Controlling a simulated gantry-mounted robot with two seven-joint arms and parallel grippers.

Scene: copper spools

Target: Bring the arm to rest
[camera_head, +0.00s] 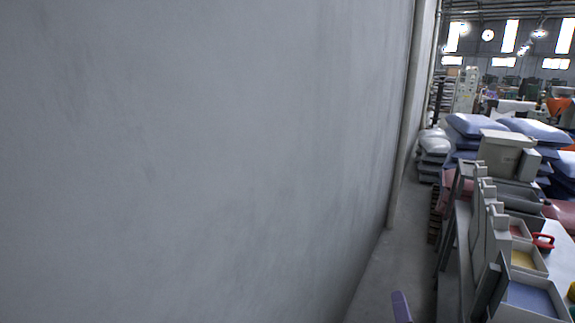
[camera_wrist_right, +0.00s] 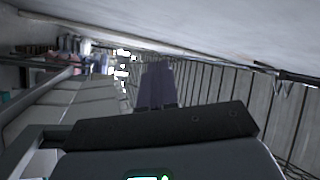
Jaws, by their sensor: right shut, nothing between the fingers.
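My right gripper shows in the head view as a small purple tip (camera_head: 401,307) at the bottom edge, right of centre, beside the large grey wall. In the right wrist view its two purple fingers (camera_wrist_right: 157,86) lie together, shut, with nothing visible between them. A dark grey part of my own wrist fills the bottom of that view. My left gripper is in neither view. I can make out no copper spool.
A plain grey wall (camera_head: 200,160) fills most of the head view. At the right stands a bench with several bins, one lined blue (camera_head: 530,298) and one yellow (camera_head: 523,259). Stacked sacks (camera_head: 470,125) lie behind. A strip of floor (camera_head: 398,265) between wall and bench is clear.

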